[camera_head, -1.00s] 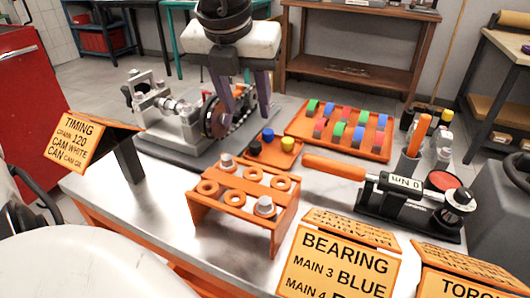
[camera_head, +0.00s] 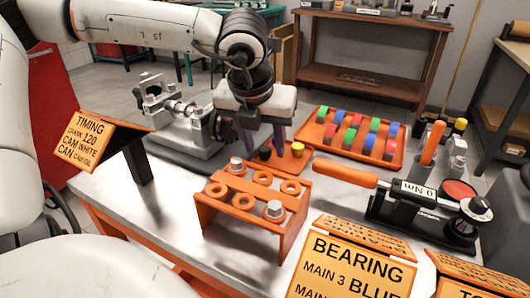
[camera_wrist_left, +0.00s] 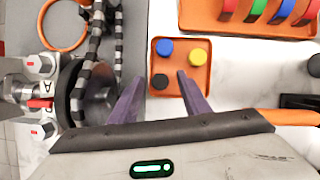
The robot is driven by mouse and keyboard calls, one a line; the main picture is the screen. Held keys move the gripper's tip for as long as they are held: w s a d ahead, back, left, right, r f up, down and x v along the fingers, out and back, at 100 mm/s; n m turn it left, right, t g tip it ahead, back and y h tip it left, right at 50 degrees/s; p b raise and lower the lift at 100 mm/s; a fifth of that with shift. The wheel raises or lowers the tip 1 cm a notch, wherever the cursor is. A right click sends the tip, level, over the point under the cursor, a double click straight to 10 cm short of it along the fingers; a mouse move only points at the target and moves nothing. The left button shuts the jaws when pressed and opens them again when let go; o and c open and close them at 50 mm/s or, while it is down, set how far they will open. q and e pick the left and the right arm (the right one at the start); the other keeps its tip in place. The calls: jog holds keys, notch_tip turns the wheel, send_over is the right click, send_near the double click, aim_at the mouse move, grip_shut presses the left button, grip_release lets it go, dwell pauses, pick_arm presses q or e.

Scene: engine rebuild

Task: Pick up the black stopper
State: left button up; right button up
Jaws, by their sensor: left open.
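The black stopper (camera_wrist_left: 160,82) lies in the small orange tray (camera_wrist_left: 180,92) with a blue stopper (camera_wrist_left: 165,47) and a yellow stopper (camera_wrist_left: 198,56). In the head view the black stopper (camera_head: 265,153) is partly covered by my left gripper (camera_head: 262,150). In the left wrist view my left gripper (camera_wrist_left: 158,84) is open, its two purple fingers apart, with the black stopper showing between them. The fingers hold nothing, and their height above the tray is hard to tell. My right gripper is not in view.
The engine fixture with chain and sprocket (camera_wrist_left: 95,90) stands close beside the left finger. An orange stand with rings (camera_head: 250,195) is in front. A larger orange tray of coloured bearing shells (camera_head: 355,135) lies behind right. A torque tool (camera_head: 430,200) is at right.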

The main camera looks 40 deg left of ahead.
aim_at(264, 150)
pick_arm(q)
grip_shut()
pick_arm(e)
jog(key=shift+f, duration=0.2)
pick_arm(q)
notch_tip(264, 150, up, 18)
jog(key=p, duration=0.3)
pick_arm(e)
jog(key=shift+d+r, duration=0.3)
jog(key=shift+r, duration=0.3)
